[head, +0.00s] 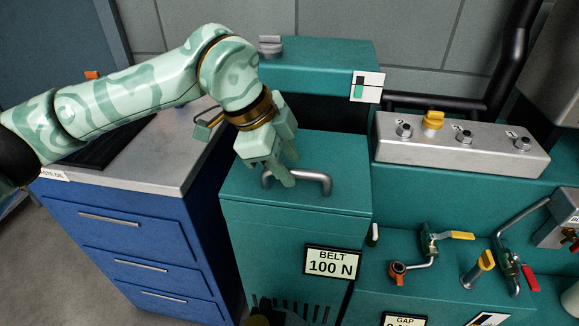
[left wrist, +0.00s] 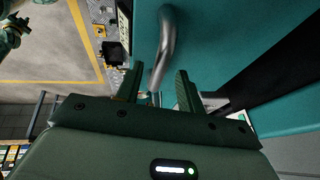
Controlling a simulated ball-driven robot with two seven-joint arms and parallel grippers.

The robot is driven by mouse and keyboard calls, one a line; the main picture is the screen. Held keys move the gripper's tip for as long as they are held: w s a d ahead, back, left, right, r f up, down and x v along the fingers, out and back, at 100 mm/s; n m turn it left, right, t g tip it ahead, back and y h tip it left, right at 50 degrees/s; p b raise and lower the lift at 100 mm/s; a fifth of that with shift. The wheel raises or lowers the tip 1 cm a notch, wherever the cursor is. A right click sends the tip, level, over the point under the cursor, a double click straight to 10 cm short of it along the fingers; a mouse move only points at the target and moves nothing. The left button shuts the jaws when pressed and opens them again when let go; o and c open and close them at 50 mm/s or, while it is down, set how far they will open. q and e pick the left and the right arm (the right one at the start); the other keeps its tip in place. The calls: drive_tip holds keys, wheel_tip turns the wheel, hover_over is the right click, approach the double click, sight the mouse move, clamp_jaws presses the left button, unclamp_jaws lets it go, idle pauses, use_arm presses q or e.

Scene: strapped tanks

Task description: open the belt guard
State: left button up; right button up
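The belt guard (head: 285,232) is a teal box with a flat top, a "BELT 100 N" label (head: 332,262) on its front and slots lower down. Its top looks level and shut. A grey bar handle (head: 318,178) stands on the top; it also shows in the left wrist view (left wrist: 167,48). My left gripper (head: 287,168) is over the left part of the handle, pointing down. In the left wrist view its fingers (left wrist: 158,85) are apart, with the handle showing in the gap between them. Whether the handle lies fully between the fingertips is hard to tell. My right gripper is not in view.
A blue drawer cabinet (head: 130,225) stands to the left. A grey panel with knobs (head: 460,145) lies to the right, with valves with yellow levers (head: 455,236) below it. A teal block (head: 318,66) and a dark pipe (head: 430,103) are behind the guard.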

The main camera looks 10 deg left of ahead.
use_arm(q)
drive_tip(key=shift+w+d+f, duration=0.1)
drive_tip(key=shift+d+f, duration=0.05)
drive_tip(key=shift+f, duration=0.15)
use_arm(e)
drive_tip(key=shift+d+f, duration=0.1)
